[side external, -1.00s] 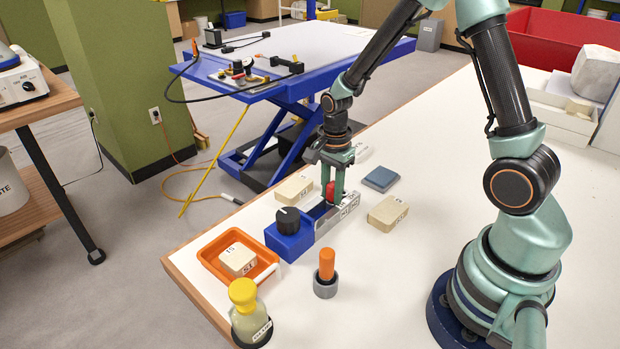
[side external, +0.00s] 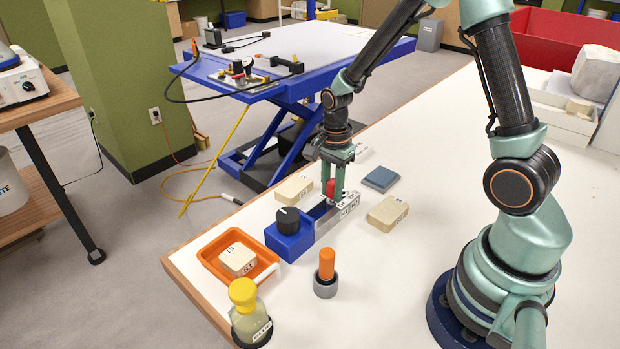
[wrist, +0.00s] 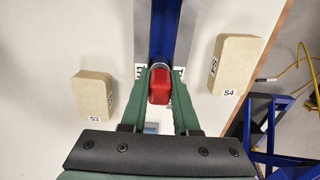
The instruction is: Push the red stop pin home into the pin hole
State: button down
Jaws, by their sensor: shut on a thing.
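The red stop pin (side external: 330,188) is between the fingers of my gripper (side external: 335,190), over the far end of the metal fixture (side external: 326,222). In the wrist view the red pin head (wrist: 160,86) sits between the two green fingertips of my gripper (wrist: 159,76), at the end of the blue channel (wrist: 164,30). My gripper points down and is shut on the pin. The pin hole is hidden under the pin and fingers, so I cannot tell how deep the pin sits.
Beige blocks (side external: 294,188) and (side external: 388,213) lie on either side of the fixture. A blue-grey pad (side external: 380,179) lies behind. A black knob (side external: 288,219) tops the fixture's blue near end. An orange tray (side external: 208,262), an orange-handled tool (side external: 326,265) and a yellow-capped bottle (side external: 243,294) stand nearer.

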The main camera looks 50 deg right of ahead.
aim_at(332, 181)
jog(key=shift+r, duration=0.25)
jog(key=shift+r, duration=3)
jog(key=shift+r, duration=2.5)
jog(key=shift+d+f, duration=0.1)
jog(key=d, duration=0.1)
jog(key=d+f, duration=0.2)
jog(key=d, duration=0.1)
jog(key=shift+f, duration=0.1)
